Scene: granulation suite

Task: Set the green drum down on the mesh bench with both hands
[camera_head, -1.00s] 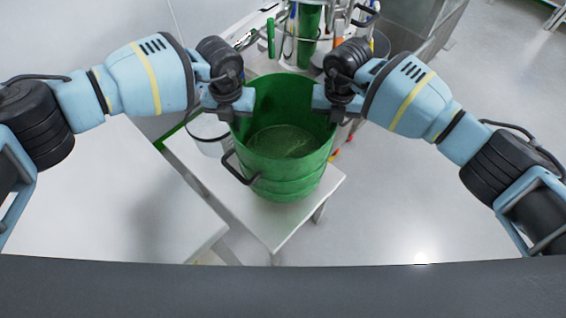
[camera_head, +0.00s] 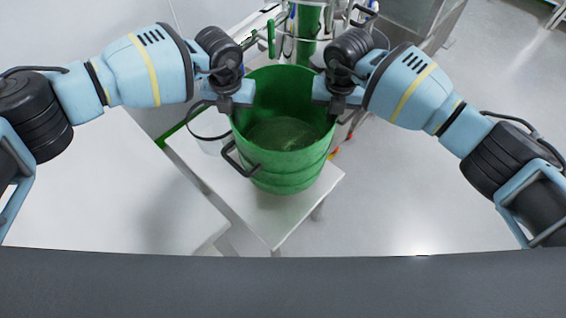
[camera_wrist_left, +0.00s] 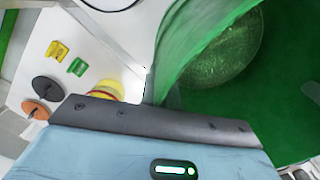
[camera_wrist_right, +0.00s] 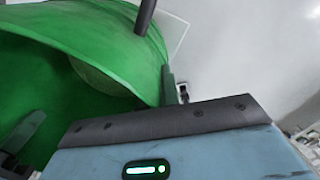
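The green drum (camera_head: 285,165) is open-topped, upright, with green contents low inside and a dark side handle. It is over the white bench (camera_head: 275,225); I cannot tell whether its base touches the top, and no mesh is discernible. My left gripper (camera_head: 243,96) is at the left of the rim and my right gripper (camera_head: 322,92) at the right, both seemingly shut on the drum wall, fingertips mostly hidden. The drum wall also shows in the left wrist view (camera_wrist_left: 195,45) and the right wrist view (camera_wrist_right: 100,35).
A pale bucket (camera_head: 210,130) with a dark bail stands left of the drum on the bench. A large white surface (camera_head: 100,190) lies to the left. Equipment with a green column (camera_head: 307,35) stands behind. The floor at right (camera_head: 440,190) is clear.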

